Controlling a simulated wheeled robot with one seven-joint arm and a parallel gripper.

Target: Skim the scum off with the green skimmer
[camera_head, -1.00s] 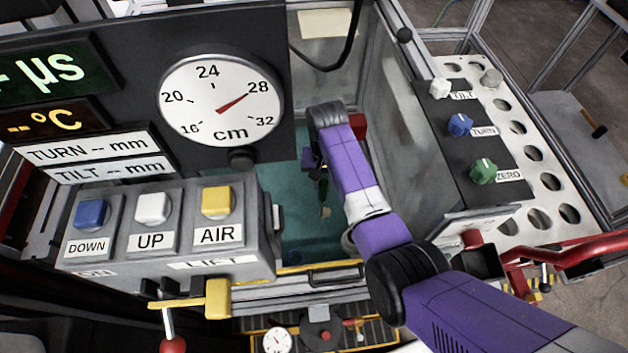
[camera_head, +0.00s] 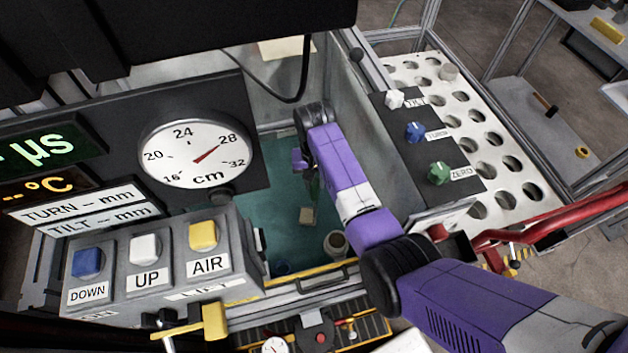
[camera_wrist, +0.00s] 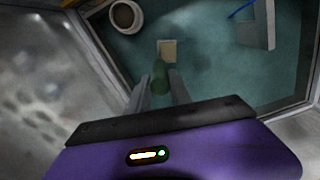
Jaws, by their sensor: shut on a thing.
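My gripper (camera_wrist: 160,88) reaches down into the tank and is shut on the green skimmer (camera_wrist: 160,74). Its green handle points away from the fingers in the wrist view. In the head view the gripper (camera_head: 311,168) hangs over the teal liquid (camera_head: 275,205), and the skimmer is a thin dark green strip below it. A small beige square piece (camera_wrist: 167,50) lies in line with the skimmer's end; it also shows in the head view (camera_head: 306,215). I cannot tell whether it is part of the skimmer. I cannot make out the scum clearly.
A pale cup with a brown inside (camera_wrist: 125,16) stands in the tank near its front edge (camera_head: 336,243). A grey block (camera_wrist: 258,25) and a blue item (camera_wrist: 241,10) are at the tank's other side. The button box (camera_head: 160,262) and knob panel (camera_head: 428,145) flank the tank.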

